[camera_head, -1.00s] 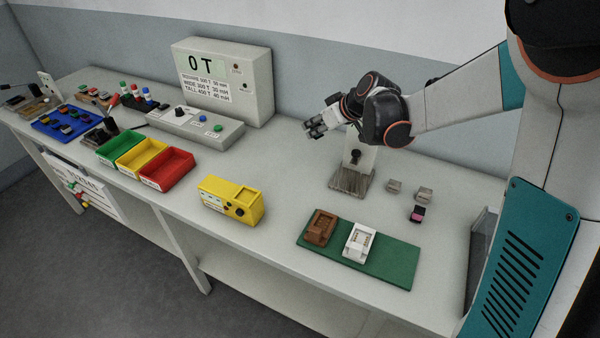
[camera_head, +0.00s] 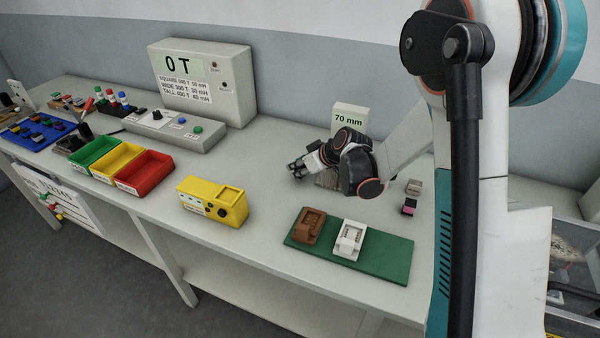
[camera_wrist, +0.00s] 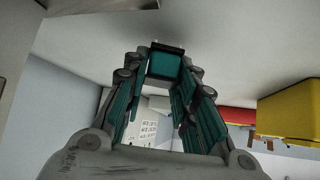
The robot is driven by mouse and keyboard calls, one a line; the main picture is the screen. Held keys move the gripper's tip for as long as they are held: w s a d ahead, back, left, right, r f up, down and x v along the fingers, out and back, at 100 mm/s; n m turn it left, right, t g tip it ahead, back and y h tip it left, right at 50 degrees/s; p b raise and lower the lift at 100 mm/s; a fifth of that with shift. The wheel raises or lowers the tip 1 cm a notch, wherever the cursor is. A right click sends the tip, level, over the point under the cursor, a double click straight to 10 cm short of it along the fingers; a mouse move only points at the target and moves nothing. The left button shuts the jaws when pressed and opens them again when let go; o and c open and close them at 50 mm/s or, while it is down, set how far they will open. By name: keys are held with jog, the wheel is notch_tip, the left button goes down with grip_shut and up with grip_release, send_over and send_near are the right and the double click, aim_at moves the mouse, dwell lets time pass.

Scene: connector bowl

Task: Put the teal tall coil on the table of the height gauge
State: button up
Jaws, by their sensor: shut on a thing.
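My gripper (camera_head: 297,169) is in front of and left of the height gauge, low over the workbench in the head view. In the wrist view the fingers (camera_wrist: 165,72) are shut on the teal tall coil (camera_wrist: 164,65), which shows as a teal block with a dark edge between the fingertips. The coil cannot be made out in the head view. The height gauge (camera_head: 350,119) is a pale upright reading "70 mm". Its lower part and table are mostly hidden behind my wrist; a bit of its grey base (camera_head: 326,181) shows.
A green mat (camera_head: 385,261) with a brown fixture (camera_head: 308,226) and a white fixture (camera_head: 349,241) lies in front. A yellow device (camera_head: 212,201) and a red bin (camera_head: 146,173) stand left. Small grey and pink parts (camera_head: 409,207) lie right of my wrist. Bench between yellow device and gauge is clear.

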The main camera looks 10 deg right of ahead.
jog(key=shift+f, duration=0.55)
jog(key=shift+f, duration=0.15)
jog(key=o, duration=1.1)
jog(key=shift+c, duration=0.2)
